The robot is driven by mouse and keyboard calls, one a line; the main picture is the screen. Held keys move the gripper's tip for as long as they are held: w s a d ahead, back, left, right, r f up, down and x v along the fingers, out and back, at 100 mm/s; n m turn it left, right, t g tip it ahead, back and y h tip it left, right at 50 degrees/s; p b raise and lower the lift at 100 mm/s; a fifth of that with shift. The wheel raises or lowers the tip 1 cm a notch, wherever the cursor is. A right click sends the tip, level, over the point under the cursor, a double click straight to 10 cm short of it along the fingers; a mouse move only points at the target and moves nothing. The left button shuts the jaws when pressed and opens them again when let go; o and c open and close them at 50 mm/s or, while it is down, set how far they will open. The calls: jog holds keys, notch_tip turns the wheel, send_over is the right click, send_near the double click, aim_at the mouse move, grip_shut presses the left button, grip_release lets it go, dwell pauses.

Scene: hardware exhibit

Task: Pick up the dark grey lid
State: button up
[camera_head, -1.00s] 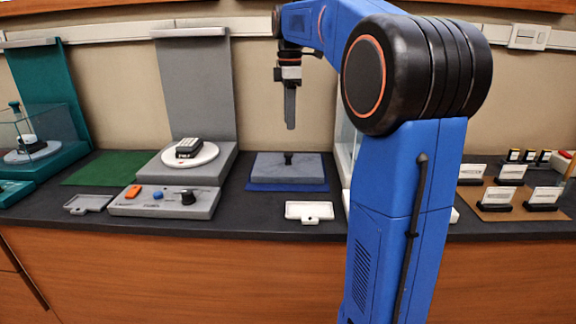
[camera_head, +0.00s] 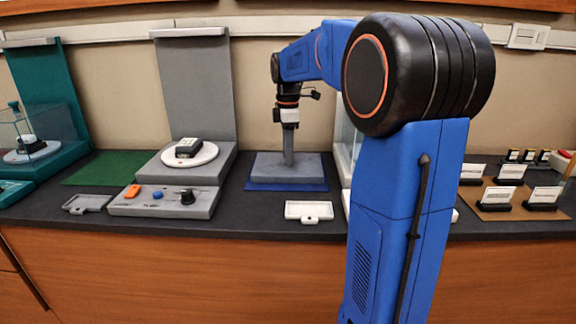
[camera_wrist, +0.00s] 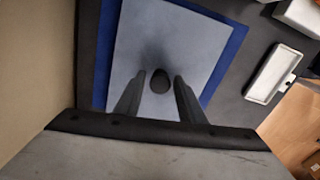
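The dark grey lid (camera_head: 308,172) is a flat square slab lying on a blue mat (camera_head: 262,187) on the counter. In the wrist view the lid (camera_wrist: 165,35) fills the middle, with a short black knob (camera_wrist: 160,80) standing up from it. My gripper (camera_head: 288,162) points straight down over the lid, its fingers hiding the knob in the head view. In the wrist view my gripper (camera_wrist: 159,77) is open, with one finger on each side of the knob and a gap visible on both sides. Whether the fingertips touch the lid cannot be told.
A white tray-like piece (camera_head: 309,211) lies in front of the mat. To the left stands a grey device (camera_head: 165,203) with a tall back panel. A clear-walled case (camera_head: 345,140) stands close right of the lid, partly behind my arm. A green mat (camera_head: 105,168) lies farther left.

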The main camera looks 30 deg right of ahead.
jog(key=shift+f, duration=0.15)
grip_shut()
notch_tip(320, 180, up, 14)
jog(key=shift+r, duration=0.2)
dwell(0.9)
jog(key=shift+r, duration=0.15)
